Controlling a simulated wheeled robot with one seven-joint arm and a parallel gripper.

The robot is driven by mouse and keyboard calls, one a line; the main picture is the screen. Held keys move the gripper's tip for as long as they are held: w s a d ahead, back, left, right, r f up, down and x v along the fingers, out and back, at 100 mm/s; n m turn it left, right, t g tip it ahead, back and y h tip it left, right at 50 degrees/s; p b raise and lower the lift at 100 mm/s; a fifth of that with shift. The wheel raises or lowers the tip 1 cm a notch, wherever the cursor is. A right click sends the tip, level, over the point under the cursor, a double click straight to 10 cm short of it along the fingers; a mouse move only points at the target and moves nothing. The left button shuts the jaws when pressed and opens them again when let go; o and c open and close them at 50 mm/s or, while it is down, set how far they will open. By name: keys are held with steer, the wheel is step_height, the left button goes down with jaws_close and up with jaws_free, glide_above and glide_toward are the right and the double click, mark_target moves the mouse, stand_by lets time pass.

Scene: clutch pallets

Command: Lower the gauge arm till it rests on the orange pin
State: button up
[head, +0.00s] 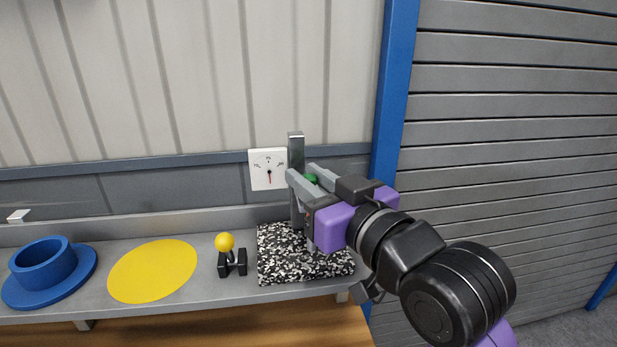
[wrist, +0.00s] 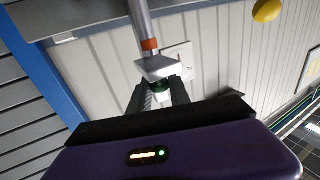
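The gauge stand has a grey upright post (head: 296,155) on a speckled black-and-white base (head: 290,265). Its arm shows in the wrist view as a silver block (wrist: 160,68) with a green part by it. The green part (head: 310,178) also shows between my fingers in the head view. In the wrist view an orange band (wrist: 149,45) sits on a silver rod, close against the block. Whether the block touches the orange is unclear. My gripper (head: 302,172) reaches in from the right with its fingers on either side of the green part. Its grip is unclear.
A white dial (head: 268,168) hangs behind the post, its needle pointing down. A small black device with a yellow ball (head: 225,242), a yellow disc (head: 153,271) and a blue flanged cup (head: 45,266) stand left on the grey bench. A blue pillar (head: 392,90) rises at the right.

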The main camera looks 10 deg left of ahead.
jaws_close()
stand_by(1.0)
steer(key=shift+f+b, duration=0.5)
steer(key=shift+f, duration=0.1)
steer(key=o, duration=0.7)
jaws_free()
